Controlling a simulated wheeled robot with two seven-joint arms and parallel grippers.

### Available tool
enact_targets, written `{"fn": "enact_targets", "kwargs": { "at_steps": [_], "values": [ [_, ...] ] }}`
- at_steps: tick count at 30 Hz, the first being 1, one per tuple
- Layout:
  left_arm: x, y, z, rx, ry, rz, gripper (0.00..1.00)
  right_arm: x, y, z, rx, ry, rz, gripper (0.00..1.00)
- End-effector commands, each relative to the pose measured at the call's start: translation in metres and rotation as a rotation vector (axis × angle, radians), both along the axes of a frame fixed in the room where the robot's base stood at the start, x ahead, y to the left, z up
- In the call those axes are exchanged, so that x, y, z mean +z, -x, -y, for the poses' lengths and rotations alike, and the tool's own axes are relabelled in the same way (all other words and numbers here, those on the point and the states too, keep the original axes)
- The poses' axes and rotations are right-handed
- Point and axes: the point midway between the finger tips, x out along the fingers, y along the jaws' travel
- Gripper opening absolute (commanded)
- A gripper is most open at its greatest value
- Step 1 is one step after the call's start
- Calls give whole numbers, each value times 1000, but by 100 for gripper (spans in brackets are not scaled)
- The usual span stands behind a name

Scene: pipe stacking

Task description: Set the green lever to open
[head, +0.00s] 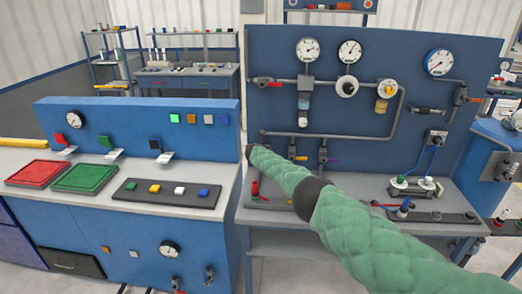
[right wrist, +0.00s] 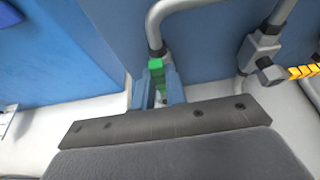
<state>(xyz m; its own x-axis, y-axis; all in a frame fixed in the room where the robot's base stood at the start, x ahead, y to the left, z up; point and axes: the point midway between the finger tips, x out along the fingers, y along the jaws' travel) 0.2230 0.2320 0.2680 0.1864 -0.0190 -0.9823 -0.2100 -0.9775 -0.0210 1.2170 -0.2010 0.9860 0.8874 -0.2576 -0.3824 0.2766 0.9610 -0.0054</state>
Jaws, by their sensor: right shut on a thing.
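The green lever (right wrist: 156,72) shows in the right wrist view below the bend of a grey pipe (right wrist: 158,30). My right gripper (right wrist: 158,86) has its two blue fingers on either side of the lever and is shut on it. The lever's lower part is partly hidden between the fingers. In the head view my right arm in its green sleeve reaches to the left end of the pipe panel, and it hides both the gripper and this lever. My left gripper is in neither view.
A control bench (head: 215,165) stands at the left with red and green trays. A yellow-handled valve (right wrist: 300,72) sits at the right.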

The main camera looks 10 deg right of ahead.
Motion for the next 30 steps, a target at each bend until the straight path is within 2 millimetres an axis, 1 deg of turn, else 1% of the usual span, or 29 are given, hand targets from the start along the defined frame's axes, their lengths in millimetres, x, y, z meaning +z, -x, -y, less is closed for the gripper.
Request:
{"fn": "enact_targets", "kwargs": {
  "at_steps": [1,13,14,16,17,27,30],
  "values": [
    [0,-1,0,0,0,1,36,-3,1,0,0,6,-4,0],
    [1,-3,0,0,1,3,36,-3,1,0,0,11,-5,0],
    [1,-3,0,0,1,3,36,-3,1,0,0,11,-5,19],
    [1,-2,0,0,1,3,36,-3,1,0,0,11,-5,33],
    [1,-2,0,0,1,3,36,-3,1,0,0,11,-5,35],
    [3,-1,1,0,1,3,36,0,1,0,0,9,-4,35],
    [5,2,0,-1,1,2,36,2,3,-2,2,8,-3,35]
  ]
}}
